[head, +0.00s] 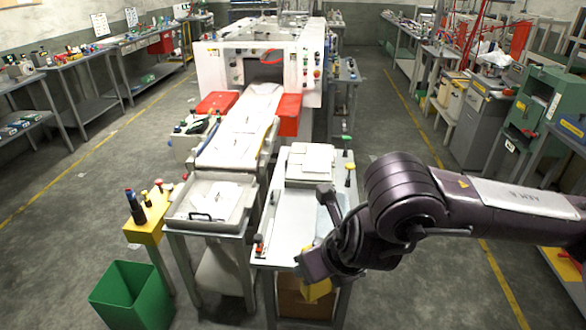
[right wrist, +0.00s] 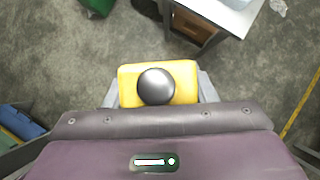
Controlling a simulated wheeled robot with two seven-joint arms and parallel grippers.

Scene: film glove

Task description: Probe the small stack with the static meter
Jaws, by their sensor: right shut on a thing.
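A yellow block with a dark round dome, which I take for the static meter (right wrist: 128,82), sits between the fingers of my right gripper (right wrist: 158,88). My right gripper (head: 316,279) is shut on it, in front of the right-hand table in the head view. The yellow meter (head: 318,291) is partly hidden there by the gripper. A small stack of flat white pieces (head: 311,158) lies at the far end of that table (head: 288,215). The gripper is well apart from the stack, on its near side. My left gripper is not in view.
A metal tray table (head: 180,216) with white sheets stands left of the right-hand table, at the end of a conveyor (head: 240,127) from a white machine (head: 222,62). A green bin (head: 130,295) and yellow stand (head: 145,232) are at the left. Open floor lies left and right.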

